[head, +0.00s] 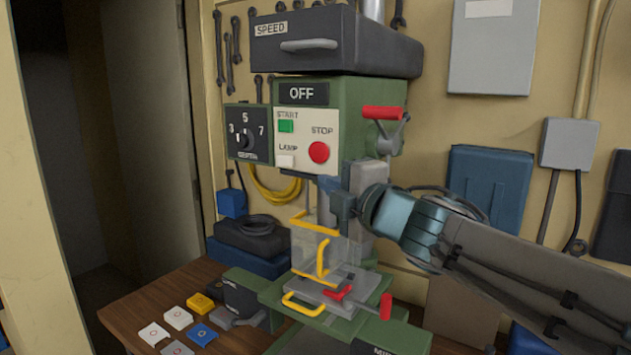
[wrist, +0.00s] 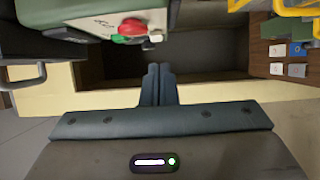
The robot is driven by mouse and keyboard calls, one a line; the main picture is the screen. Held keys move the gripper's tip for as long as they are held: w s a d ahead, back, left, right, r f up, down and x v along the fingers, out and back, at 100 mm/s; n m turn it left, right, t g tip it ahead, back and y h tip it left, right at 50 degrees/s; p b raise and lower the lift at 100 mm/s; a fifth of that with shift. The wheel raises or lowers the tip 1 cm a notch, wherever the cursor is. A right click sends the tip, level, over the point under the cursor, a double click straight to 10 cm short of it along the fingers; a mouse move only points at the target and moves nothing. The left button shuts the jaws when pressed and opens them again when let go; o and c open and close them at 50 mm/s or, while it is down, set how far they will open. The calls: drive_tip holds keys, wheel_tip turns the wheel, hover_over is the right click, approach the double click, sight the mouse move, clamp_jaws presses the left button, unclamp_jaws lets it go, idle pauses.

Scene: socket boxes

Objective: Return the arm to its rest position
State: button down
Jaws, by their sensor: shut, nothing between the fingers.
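My arm reaches in from the right in the head view, and my gripper (head: 340,205) is at the front of the green drill press (head: 385,100), just below its control panel. In the wrist view the two fingers of my gripper (wrist: 158,72) are together with nothing between them. The press shows an OFF sign, a green START button (head: 286,126), a red STOP button (head: 319,152) and a pale LAMP button (head: 285,160). The red STOP button (wrist: 132,28) also shows in the wrist view, apart from the fingertips.
A clear guard with yellow edges (head: 323,258) stands below my gripper, over a vise with red handles (head: 386,306). Several coloured tiles (head: 202,333) lie on the wooden bench (head: 150,292). A blue box (head: 490,190) hangs on the wall behind my arm.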

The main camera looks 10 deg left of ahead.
idle(0.4)
drive_tip(key=s+d+f+m+h, duration=0.1)
drive_tip(key=d+f+m+h, duration=0.6)
drive_tip(key=d, duration=0.3)
drive_tip(key=d+f+m+h, duration=0.5)
drive_tip(key=d+f+m, duration=0.1)
drive_tip(key=d+m, duration=0.35)
drive_tip(key=s+d+f+m+g, duration=0.3)
drive_tip(key=s+f+m+g, duration=0.1)
drive_tip(key=s+f, duration=0.4)
drive_tip(key=s+d+f+m+g, duration=0.3)
drive_tip(key=s+f+m+g, duration=0.2)
drive_tip(key=s+f, duration=0.3)
drive_tip(key=shift+s+f+m+h, duration=0.4)
drive_tip(key=shift+s+m, duration=0.35)
drive_tip(key=shift+s, duration=0.45)
drive_tip(key=shift+d+r, duration=0.1)
drive_tip(key=shift+d, duration=0.05)
